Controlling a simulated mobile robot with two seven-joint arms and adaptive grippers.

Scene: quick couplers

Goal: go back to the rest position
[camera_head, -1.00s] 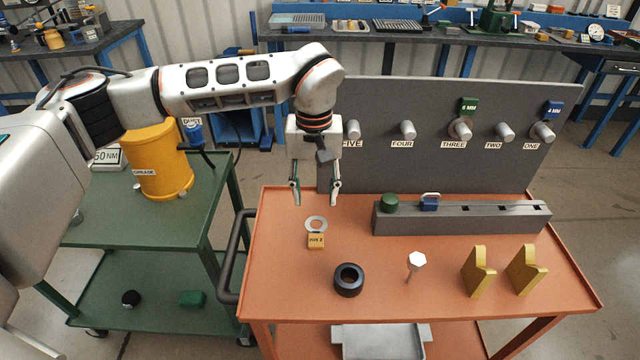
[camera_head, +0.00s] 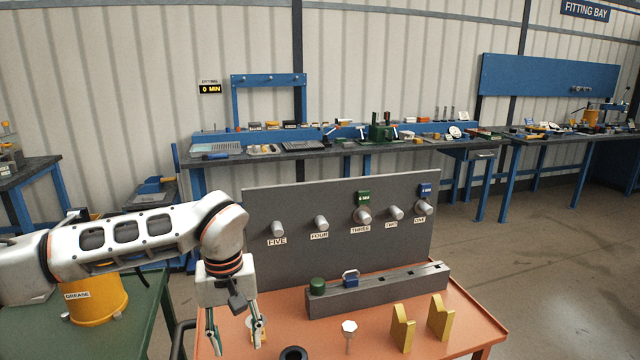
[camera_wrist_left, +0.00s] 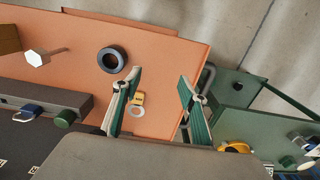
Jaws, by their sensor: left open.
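My left gripper (camera_head: 237,348) is open and empty, pointing down above the left part of the orange table (camera_head: 465,318). It also shows in the left wrist view (camera_wrist_left: 160,76), with nothing between its fingers. A yellow tag with a metal ring (camera_wrist_left: 138,98) lies on the table near the left finger in that view; in the head view the right finger partly covers it. My right gripper is in neither view.
A grey panel (camera_head: 340,190) with labelled pegs stands behind a grey rail (camera_head: 385,290). A black ring (camera_wrist_left: 112,60), a hex-headed white post (camera_head: 349,327) and two yellow blocks (camera_head: 402,328) are on the table. A yellow grease container (camera_head: 98,305) stands at left on a green cart (camera_head: 150,300).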

